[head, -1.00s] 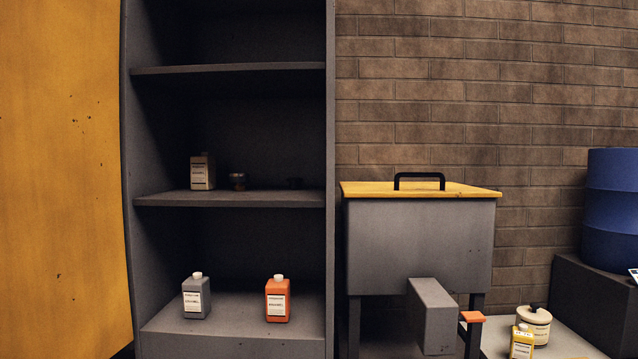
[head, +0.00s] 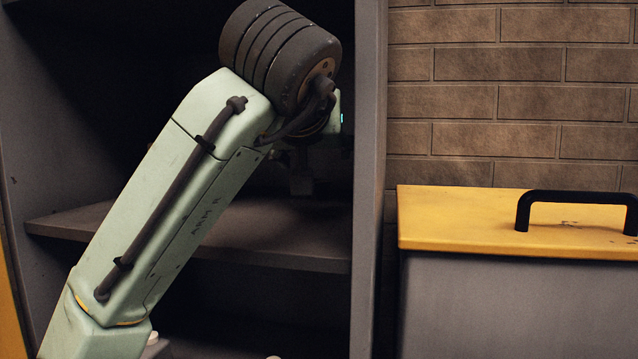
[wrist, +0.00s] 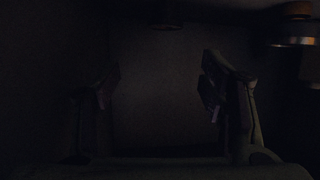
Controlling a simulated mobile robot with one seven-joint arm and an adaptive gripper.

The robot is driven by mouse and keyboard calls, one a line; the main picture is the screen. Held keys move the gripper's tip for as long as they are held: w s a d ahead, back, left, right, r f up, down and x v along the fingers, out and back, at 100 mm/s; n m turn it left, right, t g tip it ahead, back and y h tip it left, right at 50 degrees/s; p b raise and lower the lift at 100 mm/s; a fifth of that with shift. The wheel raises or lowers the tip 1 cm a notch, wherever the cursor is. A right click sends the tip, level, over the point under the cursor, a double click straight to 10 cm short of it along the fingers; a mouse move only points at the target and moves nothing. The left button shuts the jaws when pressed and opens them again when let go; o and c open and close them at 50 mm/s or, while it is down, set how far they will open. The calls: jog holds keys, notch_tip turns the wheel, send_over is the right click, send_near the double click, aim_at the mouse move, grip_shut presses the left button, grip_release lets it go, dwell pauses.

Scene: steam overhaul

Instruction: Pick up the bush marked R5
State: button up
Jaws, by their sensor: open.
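My gripper (wrist: 160,85) is open, with its two fingers apart and nothing visible between them. In the head view my arm reaches into the dark cabinet above the middle shelf, and it hides most of the gripper. A small dark object (wrist: 166,20) shows at the top middle of the wrist view, beyond the fingertips; it may be the bush marked R5, but no marking can be read. A round piece with a coppery top and pale metal band (wrist: 297,28) is at the top right, outside the right finger.
The cabinet's shelf (head: 290,250) lies below my arm, and its right side wall (head: 369,150) stands close to the gripper. A bin with a yellow lid (head: 460,225) and black handle stands to the right. The cabinet interior is very dark.

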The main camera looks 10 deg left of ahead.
aim_at(316, 181)
jog(key=shift+s+a+f+g+y, duration=0.1)
jog(key=shift+f+g+y, duration=0.2)
jog(key=shift+f+g, duration=0.25)
jog(key=p+x, duration=0.2)
jog(key=x, duration=0.3)
jog(key=shift+w+f, duration=0.2)
jog(key=shift+w, duration=0.15)
jog(key=shift+p+x, duration=1.15)
jog(key=shift+x, duration=1.2)
jog(key=shift+s+f, duration=0.15)
jog(key=c, duration=1.5)
